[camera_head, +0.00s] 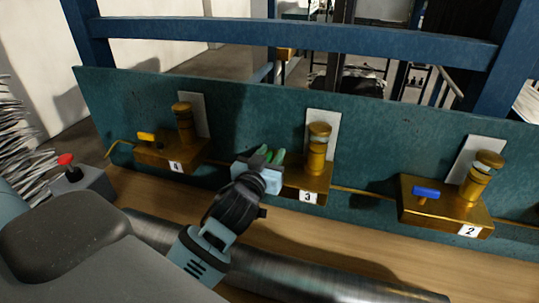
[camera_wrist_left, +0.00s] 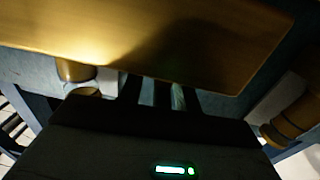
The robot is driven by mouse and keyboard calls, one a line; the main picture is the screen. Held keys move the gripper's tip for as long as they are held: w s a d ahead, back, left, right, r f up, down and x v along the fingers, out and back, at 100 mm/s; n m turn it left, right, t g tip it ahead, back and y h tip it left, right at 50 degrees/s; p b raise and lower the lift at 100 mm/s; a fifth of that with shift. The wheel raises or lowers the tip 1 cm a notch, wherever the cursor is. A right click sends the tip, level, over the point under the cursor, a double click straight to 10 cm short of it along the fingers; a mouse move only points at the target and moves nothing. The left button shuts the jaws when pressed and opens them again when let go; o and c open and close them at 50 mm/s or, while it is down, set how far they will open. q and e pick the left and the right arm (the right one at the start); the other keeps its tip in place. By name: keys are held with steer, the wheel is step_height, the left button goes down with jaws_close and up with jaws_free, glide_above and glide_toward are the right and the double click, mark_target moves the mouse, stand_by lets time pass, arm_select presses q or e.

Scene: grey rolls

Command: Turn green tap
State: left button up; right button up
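The green tap handle (camera_head: 279,156) is on the brass block (camera_head: 312,184) labelled 3, at the middle of the teal panel in the head view. My left gripper (camera_head: 266,160) is at the left end of that block, right at the green handle, and hides part of it. Contact cannot be made out. In the left wrist view the dark fingers (camera_wrist_left: 160,94) reach toward a large brass surface (camera_wrist_left: 160,35); a faint greenish strip shows among them. Whether the fingers are closed on the handle is unclear. My right gripper is not in view.
A yellow tap (camera_head: 147,136) on block 4 is to the left, and a blue tap (camera_head: 426,192) on block 2 to the right. A red button box (camera_head: 77,178) stands at the far left. A metal roll (camera_head: 290,272) lies in front on the wooden surface (camera_head: 350,228).

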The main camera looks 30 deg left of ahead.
arm_select(q)
steer(key=shift+c, duration=0.4)
jaws_close()
